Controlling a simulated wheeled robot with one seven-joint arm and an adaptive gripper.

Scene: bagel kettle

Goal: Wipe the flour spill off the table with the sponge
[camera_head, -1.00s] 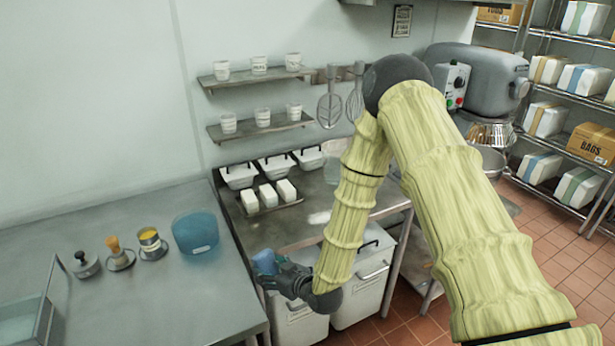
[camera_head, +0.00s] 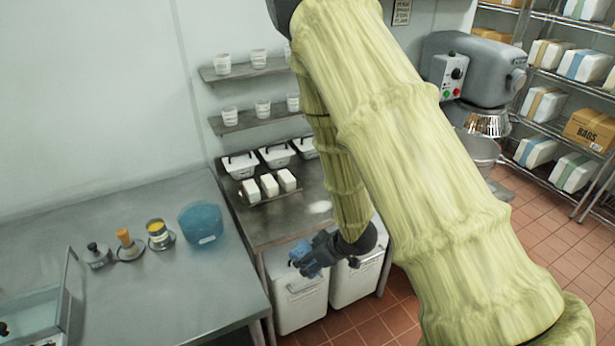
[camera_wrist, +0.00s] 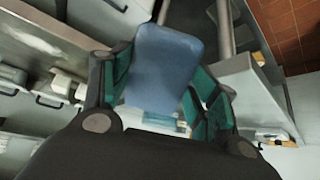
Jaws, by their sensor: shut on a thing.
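My gripper (camera_head: 314,256) is shut on the blue sponge (camera_wrist: 164,68), which sits between the green-padded fingers in the wrist view. In the head view the sponge (camera_head: 304,252) shows as a small blue patch at the fingers, in front of the white bins below the back table's front edge. A pale white patch that looks like the flour spill (camera_head: 319,207) lies on the back table (camera_head: 270,225), near its front right. My arm hides part of that table to the right of the patch.
Three white blocks (camera_head: 269,185) and lidded white tubs (camera_head: 240,165) stand on the back table. A blue tub (camera_head: 201,223) and small jars stand on the left counter (camera_head: 170,280). White bins (camera_head: 300,300) stand below. A mixer (camera_head: 470,70) is at right.

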